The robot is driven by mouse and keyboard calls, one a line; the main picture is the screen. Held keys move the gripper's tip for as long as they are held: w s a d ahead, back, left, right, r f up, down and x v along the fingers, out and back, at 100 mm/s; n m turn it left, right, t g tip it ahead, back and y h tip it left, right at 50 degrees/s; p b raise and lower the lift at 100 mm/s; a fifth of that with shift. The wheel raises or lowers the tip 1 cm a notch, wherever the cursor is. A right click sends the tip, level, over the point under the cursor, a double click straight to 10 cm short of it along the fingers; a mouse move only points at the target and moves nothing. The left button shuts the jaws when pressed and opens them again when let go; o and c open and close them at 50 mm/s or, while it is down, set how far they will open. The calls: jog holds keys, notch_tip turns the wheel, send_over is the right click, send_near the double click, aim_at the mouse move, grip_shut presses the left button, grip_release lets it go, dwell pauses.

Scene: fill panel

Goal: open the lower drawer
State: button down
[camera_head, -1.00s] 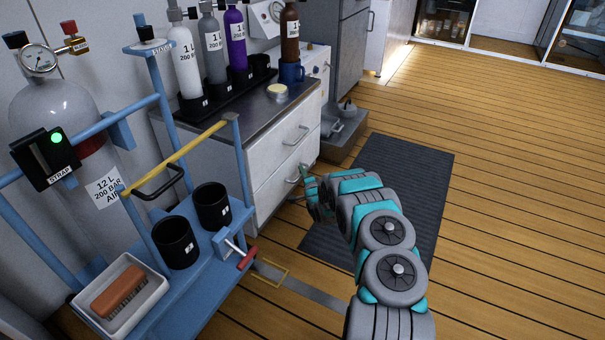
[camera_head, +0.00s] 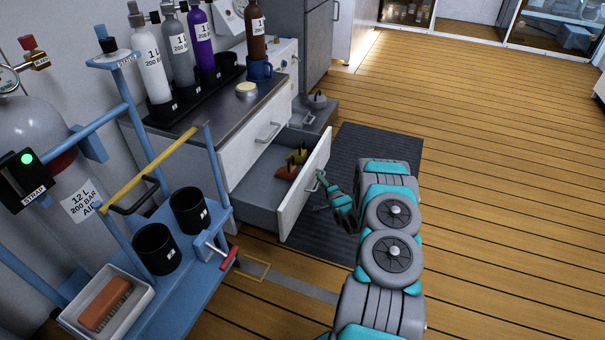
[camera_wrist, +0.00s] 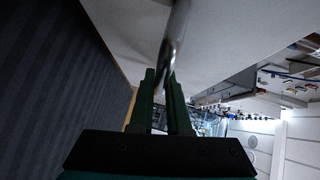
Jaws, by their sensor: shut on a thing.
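The lower drawer (camera_head: 304,186) of the white cabinet is pulled out, its inside showing. Orange and yellow items (camera_head: 289,170) lie at its far end. My gripper (camera_head: 321,178) is at the drawer's front face. In the wrist view my gripper (camera_wrist: 163,97) is shut on the metal handle bar (camera_wrist: 177,38), which runs between its fingers. The upper drawer (camera_head: 262,138) is closed.
A blue trolley (camera_head: 180,283) with black cups and a brush tray stands at the left. Gas bottles (camera_head: 177,55) stand in a rack on the cabinet top. A dark mat (camera_head: 385,144) lies right of the drawer. The wooden floor at the right is clear.

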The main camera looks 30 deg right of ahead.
jog(key=s+d, duration=0.5)
jog(key=s, duration=0.2)
jog(key=shift+s+d, duration=0.2)
jog(key=shift+d, duration=0.1)
jog(key=c, duration=0.9)
grip_release()
jog(key=s+a+r, duration=0.1)
jog(key=s, duration=0.6)
jog(key=shift+s+p, duration=0.3)
jog(key=shift+p, duration=0.1)
